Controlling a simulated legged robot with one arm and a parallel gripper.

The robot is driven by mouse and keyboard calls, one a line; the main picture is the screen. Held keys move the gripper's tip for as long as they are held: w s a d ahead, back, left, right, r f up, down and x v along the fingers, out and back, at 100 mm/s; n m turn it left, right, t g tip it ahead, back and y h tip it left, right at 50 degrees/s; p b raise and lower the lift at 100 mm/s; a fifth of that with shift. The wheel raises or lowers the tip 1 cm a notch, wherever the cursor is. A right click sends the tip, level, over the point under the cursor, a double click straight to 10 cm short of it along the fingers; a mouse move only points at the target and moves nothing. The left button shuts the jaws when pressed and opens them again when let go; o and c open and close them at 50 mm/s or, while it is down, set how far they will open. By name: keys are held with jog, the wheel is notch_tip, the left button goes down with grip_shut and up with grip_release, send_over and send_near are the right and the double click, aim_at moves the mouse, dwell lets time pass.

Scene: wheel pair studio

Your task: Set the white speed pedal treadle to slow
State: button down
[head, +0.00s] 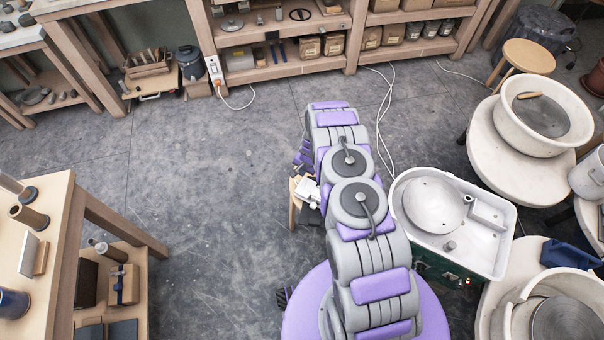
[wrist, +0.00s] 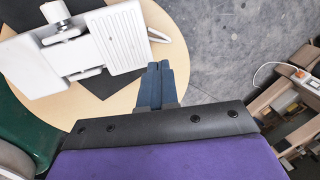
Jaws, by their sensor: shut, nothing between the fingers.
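The white speed pedal (wrist: 82,58) lies on a dark mat (wrist: 100,82) on a round wooden stool (wrist: 178,20) in the wrist view. Its ribbed treadle (wrist: 121,42) is at the pedal's right side; its tilt cannot be told from above. My gripper (wrist: 160,66) is shut and empty, its blue fingertips just right of and below the treadle in the picture. Whether they touch it is not clear. In the head view the pedal (head: 307,190) shows partly beside my arm, which hides my fingertips.
A white-topped pottery wheel (head: 492,257) with a green body stands right of the stool; its green side (wrist: 28,125) shows in the wrist view. Cables (head: 386,110) run over the floor to a power strip (head: 214,70). Open floor (head: 200,190) lies to the left.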

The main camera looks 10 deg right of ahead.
jog(key=w+a+p+v, duration=0.1)
jog(key=p+v, duration=0.1)
jog(key=v, duration=0.8)
jog(key=shift+w+a+r, duration=0.25)
jog(key=shift+a+r, duration=0.1)
jog(key=shift+a, duration=0.1)
jog(key=shift+a, duration=0.15)
